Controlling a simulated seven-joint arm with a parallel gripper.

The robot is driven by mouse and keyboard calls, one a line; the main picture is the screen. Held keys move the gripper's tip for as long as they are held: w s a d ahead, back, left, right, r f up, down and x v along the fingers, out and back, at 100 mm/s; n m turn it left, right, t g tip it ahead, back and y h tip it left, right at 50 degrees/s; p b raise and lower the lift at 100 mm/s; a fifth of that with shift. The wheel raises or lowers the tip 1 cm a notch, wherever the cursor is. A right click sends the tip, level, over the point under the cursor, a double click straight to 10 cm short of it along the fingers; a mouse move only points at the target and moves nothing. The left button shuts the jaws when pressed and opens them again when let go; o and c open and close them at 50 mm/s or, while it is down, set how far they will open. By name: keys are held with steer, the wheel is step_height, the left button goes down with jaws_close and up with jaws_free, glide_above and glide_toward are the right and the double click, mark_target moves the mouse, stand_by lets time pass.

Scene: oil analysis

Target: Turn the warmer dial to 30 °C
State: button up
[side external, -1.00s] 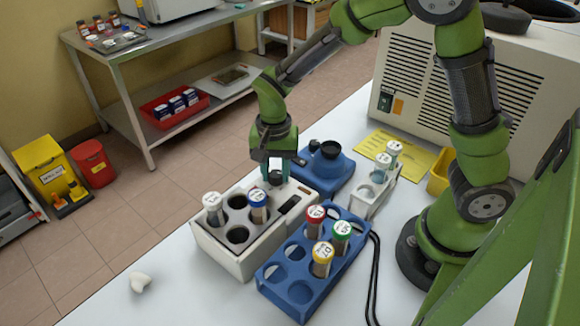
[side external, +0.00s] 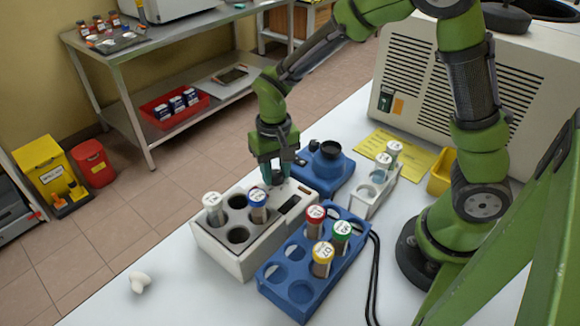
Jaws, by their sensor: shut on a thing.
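The warmer (side external: 214,250) is a white block with round wells, standing on the white table. A white-capped tube (side external: 213,203) and a blue-capped tube (side external: 258,200) stand in two of its wells. My gripper (side external: 274,180) points down at the far end of the warmer's top and is shut on the dial there. The dial is mostly hidden by the fingers, and its setting cannot be read. A dark slot or display (side external: 289,204) lies on the warmer's top, to the right of the gripper.
A blue rack (side external: 271,273) with red-, green- and yellow-capped tubes stands right of the warmer. A blue device (side external: 330,170) and a white rack (side external: 374,190) with tubes stand behind. A white lumpy object (side external: 139,281) lies on clear table at front left.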

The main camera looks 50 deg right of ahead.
mark_target(280, 177)
stand_by(0.3)
steer(key=o, duration=1)
steer(key=shift+o, duration=0.2)
step_height(280, 177, up, 17)
steer(key=s+d+t+y, duration=0.1)
steer(key=s+d+t, duration=0.1)
steer(key=s, duration=0.4)
steer(key=s+d+r+t+y, duration=0.1)
steer(key=s+d+t, duration=0.1)
steer(key=s+t, duration=0.3)
steer(key=shift+s+d+r, duration=0.15)
steer(key=shift+s+d, duration=0.1)
steer(key=shift+s, duration=0.55)
